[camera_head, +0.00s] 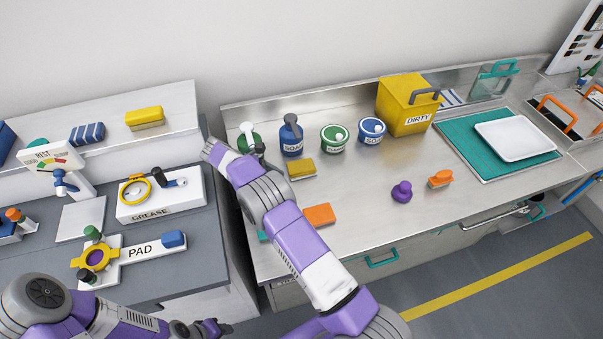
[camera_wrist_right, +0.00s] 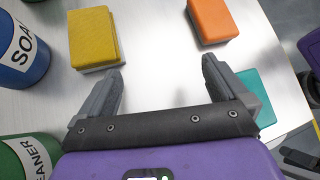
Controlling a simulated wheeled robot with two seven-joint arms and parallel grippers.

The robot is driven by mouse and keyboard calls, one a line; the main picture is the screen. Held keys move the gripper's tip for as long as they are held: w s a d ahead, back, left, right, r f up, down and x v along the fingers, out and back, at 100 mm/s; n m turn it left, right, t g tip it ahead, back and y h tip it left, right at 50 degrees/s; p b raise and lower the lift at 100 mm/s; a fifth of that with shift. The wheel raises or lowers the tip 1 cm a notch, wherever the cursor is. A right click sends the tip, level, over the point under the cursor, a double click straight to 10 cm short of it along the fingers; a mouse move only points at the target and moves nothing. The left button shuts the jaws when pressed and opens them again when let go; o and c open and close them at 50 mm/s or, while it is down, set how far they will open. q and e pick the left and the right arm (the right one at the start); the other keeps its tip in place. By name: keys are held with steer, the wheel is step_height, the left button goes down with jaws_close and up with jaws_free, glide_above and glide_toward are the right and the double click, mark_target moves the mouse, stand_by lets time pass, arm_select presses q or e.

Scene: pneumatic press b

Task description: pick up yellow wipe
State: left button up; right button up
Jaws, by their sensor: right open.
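A yellow wipe (camera_head: 301,170), a small block with a pale underside, lies on the metal bench in front of the blue soap tub. It also shows at the upper left of the right wrist view (camera_wrist_right: 94,38). My right gripper (camera_wrist_right: 163,84) is open and empty, its fingers apart from the wipe, with bare bench between them. In the head view my right arm hides most of that gripper. Another yellow block (camera_head: 144,118) lies on the shelf at left. My left gripper (camera_head: 212,328) is low at the bottom edge; its jaws are unclear.
An orange block (camera_head: 319,214) and a partly hidden teal one (camera_wrist_right: 249,92) lie near my right gripper. A green cleaner container (camera_wrist_right: 22,160) and blue soap container (camera_wrist_right: 22,52) stand close on its left. The yellow DIRTY bin (camera_head: 405,107) stands behind.

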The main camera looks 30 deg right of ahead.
mark_target(301, 167)
steer(key=w+d+h, duration=0.1)
steer(key=w+d+t+h+b, duration=0.1)
steer(key=w, duration=0.1)
steer(key=w+d+f+t+h, duration=0.1)
steer(key=w, duration=0.1)
steer(key=shift+d+h, duration=0.15)
steer(key=shift+h, duration=0.25)
steer(key=shift+w+d+r+t+h+b, duration=0.15)
steer(key=shift+w+d+t+h+b, duration=0.15)
steer(key=shift+w+d+b, duration=0.1)
steer(key=shift+x, duration=0.9)
steer(key=shift+r+b+x, duration=0.2)
steer(key=shift+b+x, duration=0.5)
steer(key=shift+x, duration=2.05)
arm_select(q)
step_height(301, 167, down, 4)
steer(key=shift+a+f, duration=0.1)
arm_select(e)
steer(key=shift+s+r, duration=0.1)
steer(key=shift+s, duration=0.05)
steer(key=c, duration=1.1)
steer(key=shift+r, duration=0.1)
